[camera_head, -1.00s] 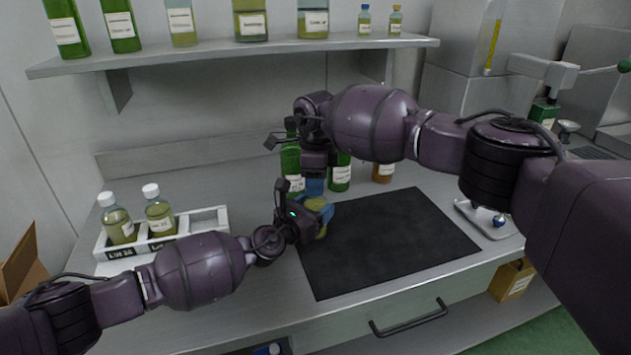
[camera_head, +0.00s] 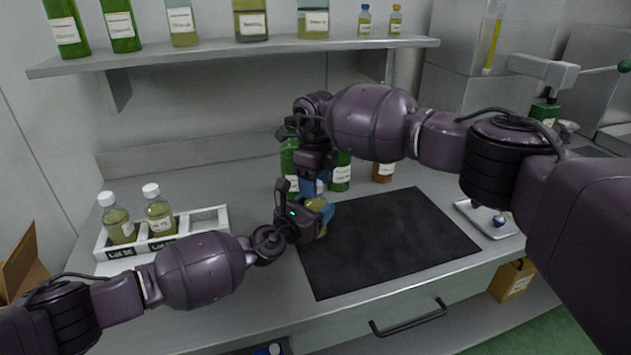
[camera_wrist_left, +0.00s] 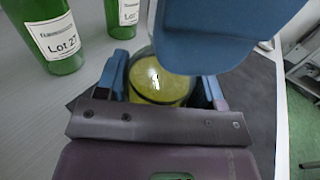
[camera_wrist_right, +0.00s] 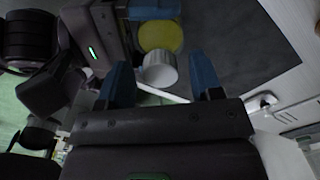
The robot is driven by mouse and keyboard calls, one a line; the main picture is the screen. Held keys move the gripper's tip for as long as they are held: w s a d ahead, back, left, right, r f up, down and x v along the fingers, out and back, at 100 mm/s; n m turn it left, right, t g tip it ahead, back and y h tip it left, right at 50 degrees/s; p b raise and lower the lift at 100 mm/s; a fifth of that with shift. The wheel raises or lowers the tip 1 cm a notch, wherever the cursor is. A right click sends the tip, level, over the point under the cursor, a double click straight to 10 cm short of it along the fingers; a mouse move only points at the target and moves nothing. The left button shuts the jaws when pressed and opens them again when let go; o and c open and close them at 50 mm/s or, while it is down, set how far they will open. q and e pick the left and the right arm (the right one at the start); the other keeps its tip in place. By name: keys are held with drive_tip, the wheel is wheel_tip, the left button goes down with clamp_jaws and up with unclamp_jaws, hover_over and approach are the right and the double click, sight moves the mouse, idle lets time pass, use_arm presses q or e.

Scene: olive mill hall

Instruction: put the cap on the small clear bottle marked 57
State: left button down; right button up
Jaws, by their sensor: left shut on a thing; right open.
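My left gripper (camera_head: 318,212) is shut on a small clear bottle of yellow oil (camera_wrist_left: 158,82) near the black mat's left edge. Its number is not readable. My right gripper (camera_wrist_right: 160,85) is open just above the bottle. In the right wrist view a white cap (camera_wrist_right: 160,70) lies between and beyond its blue fingertips, at the bottle's mouth end. I cannot tell whether the cap is fully seated. In the left wrist view a blue right finger (camera_wrist_left: 220,35) hides the bottle's top. In the head view my grippers hide the cap.
A white rack (camera_head: 212,219) at left holds two white-capped oil bottles (camera_head: 117,222) and an empty slot. Green bottles (camera_head: 340,172) and an amber one (camera_head: 383,172) stand behind the black mat (camera_head: 390,245), which is mostly clear. A small scale (camera_head: 478,218) is at right.

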drive_tip(key=shift+r, duration=0.15)
drive_tip(key=shift+r, duration=2.1)
drive_tip(key=shift+c, duration=0.2)
drive_tip(key=shift+r, duration=0.3)
drive_tip(key=shift+r+n, duration=0.3)
drive_tip(key=shift+r, duration=1.15)
